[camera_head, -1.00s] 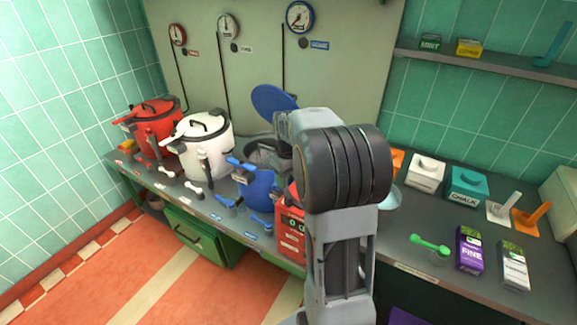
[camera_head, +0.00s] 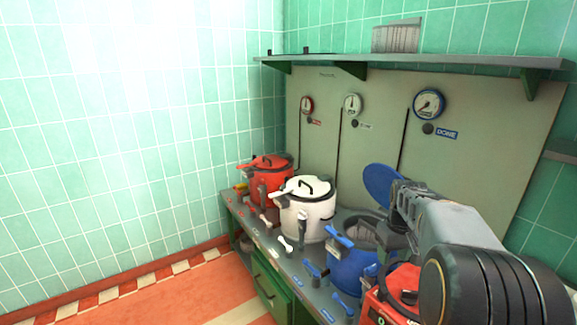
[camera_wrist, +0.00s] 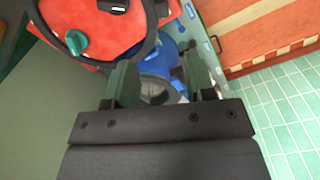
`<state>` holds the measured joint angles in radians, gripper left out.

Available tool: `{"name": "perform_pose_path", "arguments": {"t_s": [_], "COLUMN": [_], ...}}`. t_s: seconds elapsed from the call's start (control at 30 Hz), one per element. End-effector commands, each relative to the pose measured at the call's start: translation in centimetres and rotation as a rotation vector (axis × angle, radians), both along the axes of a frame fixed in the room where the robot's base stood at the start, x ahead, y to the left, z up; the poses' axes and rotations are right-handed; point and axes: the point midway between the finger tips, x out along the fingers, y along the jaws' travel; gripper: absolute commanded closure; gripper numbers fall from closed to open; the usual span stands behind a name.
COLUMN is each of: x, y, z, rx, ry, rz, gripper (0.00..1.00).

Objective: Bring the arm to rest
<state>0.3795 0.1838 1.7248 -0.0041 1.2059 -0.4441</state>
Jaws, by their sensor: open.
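My gripper (camera_wrist: 160,82) shows in the wrist view with its two green fingers apart and nothing held between them. Beyond the fingers are a blue kettle (camera_wrist: 166,52) and a grey rounded opening. In the head view my arm comes in from the lower right and covers part of the blue kettle (camera_head: 352,272); my fingers cannot be made out there. The blue kettle's lid (camera_head: 382,185) stands raised. A red box (camera_head: 388,300) is partly hidden behind my arm, and a red panel with a green knob (camera_wrist: 88,40) is close to my gripper in the wrist view.
A white kettle (camera_head: 306,212) and a red kettle (camera_head: 268,177) stand lidded on the counter, left of the blue one. Gauges (camera_head: 430,103) hang on the back panel. A shelf (camera_head: 420,64) runs above. Open floor (camera_head: 200,295) lies in front of the counter at left.

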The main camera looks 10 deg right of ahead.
Motion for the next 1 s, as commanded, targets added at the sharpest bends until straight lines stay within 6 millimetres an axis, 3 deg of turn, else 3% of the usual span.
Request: {"name": "perform_pose_path", "arguments": {"t_s": [0.03, 0.1, 0.4, 0.6, 0.73, 1.0], "x": [-0.6, -2.0, -9.9, -14.1, -15.3, -15.4], "y": [0.3, 1.2, 9.9, 13.8, 15.1, 16.0], "z": [-1.5, -2.2, -2.4, -2.3, -1.7, -0.7], "rx": [0.007, 0.006, 0.000, 0.012, 0.019, 0.026], "ry": [0.014, 0.005, -0.147, -0.243, -0.286, -0.327], "rz": [-0.053, -0.121, -0.217, -0.147, -0.096, -0.055], "gripper": [0.50, 0.50, 0.50, 0.50, 0.50, 0.50]}}
